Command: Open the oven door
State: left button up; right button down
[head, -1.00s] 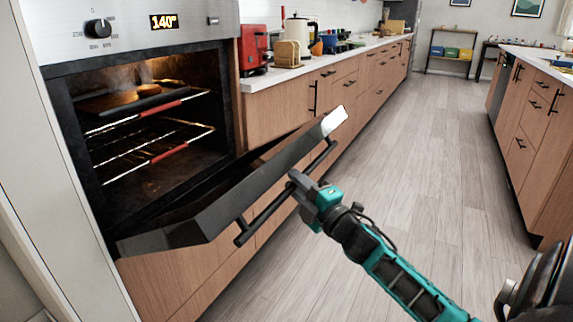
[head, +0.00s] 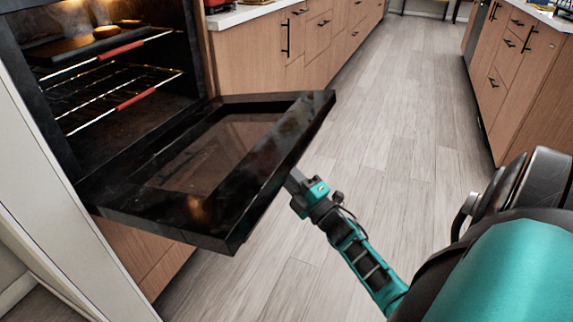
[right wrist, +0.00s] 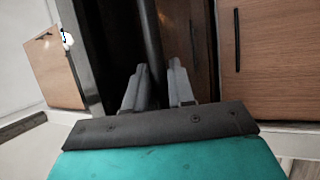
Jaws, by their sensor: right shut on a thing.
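The oven door (head: 222,150) hangs wide open in the head view, close to level, with its dark inner face and glass turned up. The oven (head: 105,122) behind it is open to view, with wire racks inside. My right gripper (head: 293,181) is at the door's outer edge; its fingertips are partly hidden behind that edge. In the right wrist view the dark bar of the door handle (right wrist: 152,45) runs between the two grey fingers, which are shut on it. The handle is hidden under the door in the head view. My left gripper is not in view.
Wooden cabinets and drawers (head: 270,45) line the wall right of the oven. An island with drawers (head: 520,70) stands at the right. The wooden floor (head: 390,120) between them is clear. A pale panel (head: 50,200) stands left of the oven.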

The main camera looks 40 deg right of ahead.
jog(key=shift+w+r, duration=0.15)
jog(key=c, duration=1.1)
grip_release()
jog(key=shift+o, duration=0.2)
